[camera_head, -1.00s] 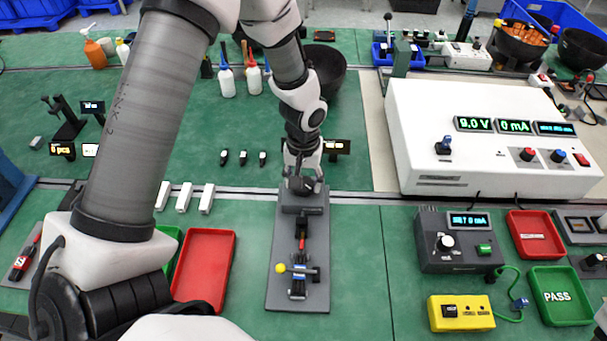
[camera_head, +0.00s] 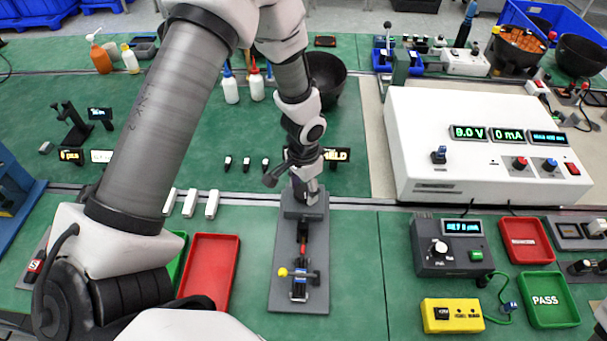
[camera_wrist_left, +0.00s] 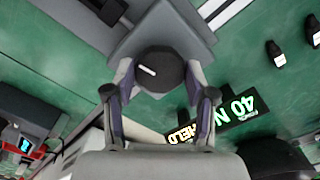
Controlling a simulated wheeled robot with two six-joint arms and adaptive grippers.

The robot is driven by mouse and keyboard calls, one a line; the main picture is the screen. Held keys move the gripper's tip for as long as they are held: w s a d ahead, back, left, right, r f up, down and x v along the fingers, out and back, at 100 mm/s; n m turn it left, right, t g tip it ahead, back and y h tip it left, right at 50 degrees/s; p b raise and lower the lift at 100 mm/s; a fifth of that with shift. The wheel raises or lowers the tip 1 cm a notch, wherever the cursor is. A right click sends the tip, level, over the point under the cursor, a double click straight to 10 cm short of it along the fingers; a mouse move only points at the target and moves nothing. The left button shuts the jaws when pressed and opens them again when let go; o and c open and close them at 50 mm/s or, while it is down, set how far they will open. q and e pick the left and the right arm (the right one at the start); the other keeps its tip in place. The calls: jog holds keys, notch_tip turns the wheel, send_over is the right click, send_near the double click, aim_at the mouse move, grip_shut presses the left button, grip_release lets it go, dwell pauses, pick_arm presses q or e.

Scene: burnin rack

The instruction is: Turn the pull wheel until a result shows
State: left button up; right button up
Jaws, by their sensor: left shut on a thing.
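The pull wheel (camera_wrist_left: 160,72) is a dark round knob with a white mark, on the grey end block of the pull fixture (camera_wrist_left: 165,35). My left gripper (camera_wrist_left: 160,95) has its two fingers on opposite sides of the wheel and is shut on it. In the head view, the left gripper (camera_head: 306,192) is at the far end of the grey fixture base (camera_head: 285,250), and the wheel is largely hidden by it. The small display (camera_wrist_left: 235,112) reads 40 N and HELD in the wrist view. In the head view the same display (camera_head: 338,155) is partly covered by my wrist. My right gripper is not in view.
A red tray (camera_head: 208,270) lies left of the fixture. To the right are a grey tester (camera_head: 445,248), a yellow box (camera_head: 452,315), a green PASS tray (camera_head: 550,300) and a red tray (camera_head: 527,240). Green mat is free on both sides of the fixture.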

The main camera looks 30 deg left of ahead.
aim_at(304, 191)
pick_arm(q)
jog(key=shift+f, duration=0.1)
dwell(0.3)
jog(key=o, duration=1)
jog(key=shift+o, duration=0.8)
notch_tip(304, 191, up, 12)
jog(key=shift+w, duration=0.1)
